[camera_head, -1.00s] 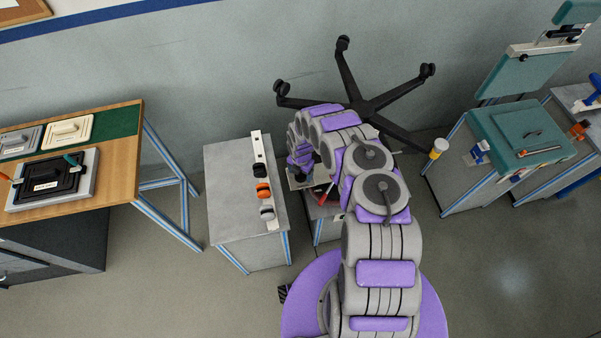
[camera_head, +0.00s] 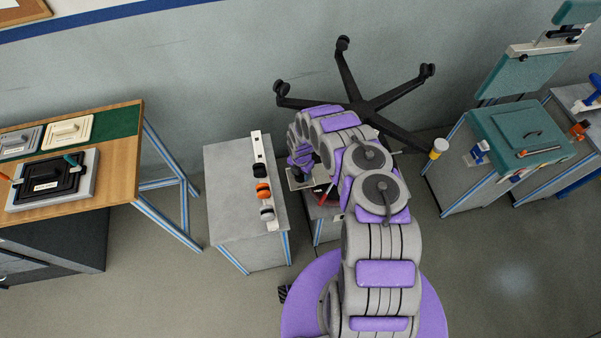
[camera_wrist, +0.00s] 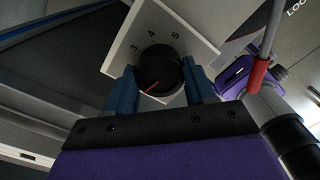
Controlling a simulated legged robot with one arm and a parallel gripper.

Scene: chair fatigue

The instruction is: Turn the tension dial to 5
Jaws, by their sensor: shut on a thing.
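The tension dial (camera_wrist: 160,70) is a round black knob with a red pointer line, in the wrist view. It sits on a white plate (camera_wrist: 180,22) marked with the numbers 3, 4 and 5. The red line points to the lower left of the picture, away from the 5 at the upper right. My gripper (camera_wrist: 160,76) has one blue finger on each side of the knob and is shut on it. In the head view my own arm hides the dial and most of the gripper.
In the wrist view, a grey rod with a red sleeve (camera_wrist: 258,74) stands close to the right of my gripper. In the head view, a grey cabinet (camera_head: 228,190) with several knobs stands left of my arm. A black chair base (camera_head: 362,104) is behind it.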

